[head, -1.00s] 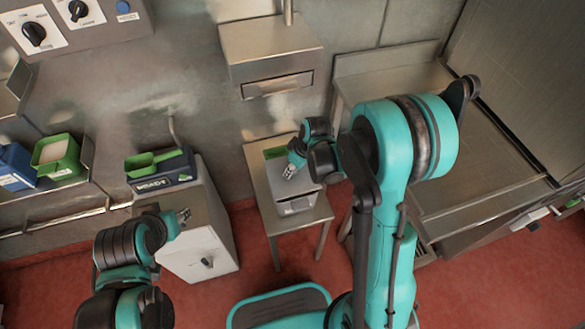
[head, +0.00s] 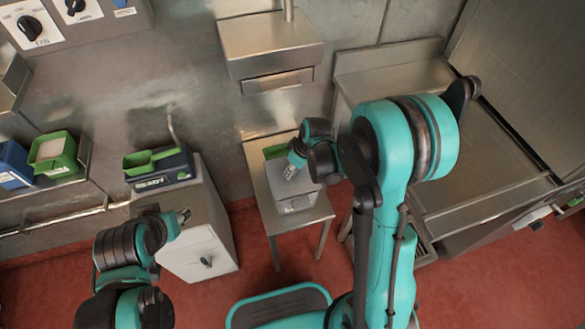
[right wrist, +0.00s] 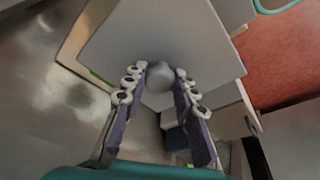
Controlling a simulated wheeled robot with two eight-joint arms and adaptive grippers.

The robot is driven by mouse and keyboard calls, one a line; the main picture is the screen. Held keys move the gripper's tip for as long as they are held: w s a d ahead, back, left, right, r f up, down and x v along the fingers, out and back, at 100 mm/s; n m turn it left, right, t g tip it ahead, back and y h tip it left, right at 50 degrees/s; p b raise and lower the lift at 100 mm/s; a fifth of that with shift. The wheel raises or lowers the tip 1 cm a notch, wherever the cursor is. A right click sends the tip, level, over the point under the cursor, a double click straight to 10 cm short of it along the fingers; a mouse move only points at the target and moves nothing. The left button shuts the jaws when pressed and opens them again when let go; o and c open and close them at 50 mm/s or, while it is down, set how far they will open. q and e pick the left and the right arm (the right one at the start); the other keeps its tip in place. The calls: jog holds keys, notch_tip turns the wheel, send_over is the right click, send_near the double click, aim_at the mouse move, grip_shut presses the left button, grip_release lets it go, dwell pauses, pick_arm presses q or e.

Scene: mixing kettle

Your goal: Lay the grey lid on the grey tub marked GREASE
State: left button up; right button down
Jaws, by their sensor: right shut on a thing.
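The grey lid (head: 279,183) is a flat plate with a round knob (right wrist: 162,76). My right gripper (head: 290,172) is shut on this knob, with one finger on each side of it in the right wrist view. The lid is over the grey tub (head: 298,204) on the small steel table, and only the tub's front shows below it. I cannot tell whether lid and tub touch, and the tub's marking is too small to read. My left gripper (head: 184,216) is over the white cabinet, away from the lid; its jaw state is unclear.
A green item (head: 275,152) is behind the lid on the small table (head: 262,200). A steel wall box (head: 270,50) is above. Blue and green tubs (head: 54,154) sit on the left shelf.

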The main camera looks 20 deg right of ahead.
aim_at(298, 178)
jog(key=shift+f+b, duration=0.4)
jog(key=shift+f, duration=0.2)
jog(key=shift+f, duration=0.2)
jog(key=c, duration=0.6)
grip_release()
jog(key=shift+c, duration=0.2)
jog(key=shift+r, duration=0.15)
jog(key=shift+p+v, duration=2.3)
jog(key=shift+v, duration=1.15)
